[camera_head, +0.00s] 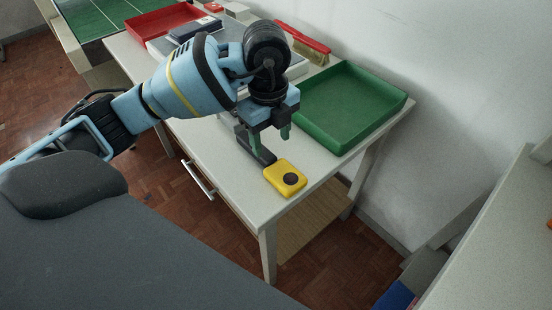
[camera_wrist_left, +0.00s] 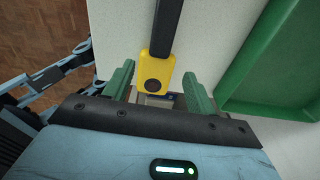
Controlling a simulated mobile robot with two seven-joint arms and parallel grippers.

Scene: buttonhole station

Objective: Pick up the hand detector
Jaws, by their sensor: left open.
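The hand detector has a yellow head (camera_head: 286,178) with a dark round spot and a black bar-like handle (camera_head: 262,152). It lies on the white table near its front right corner. My left gripper (camera_head: 270,138) is open above the detector, with its green fingers pointing down. In the left wrist view the yellow head (camera_wrist_left: 154,66) shows between the lines of the two open fingers (camera_wrist_left: 158,90), touching neither as far as I can see. The handle (camera_wrist_left: 167,25) runs to the top edge there. My right gripper is not in view.
A green tray (camera_head: 345,142) stands just right of the gripper. A red tray (camera_head: 150,24), a grey device (camera_head: 160,47) and a red-edged brush-like item (camera_head: 303,40) are further back. The table's front edge and a drawer handle (camera_head: 198,180) are close by.

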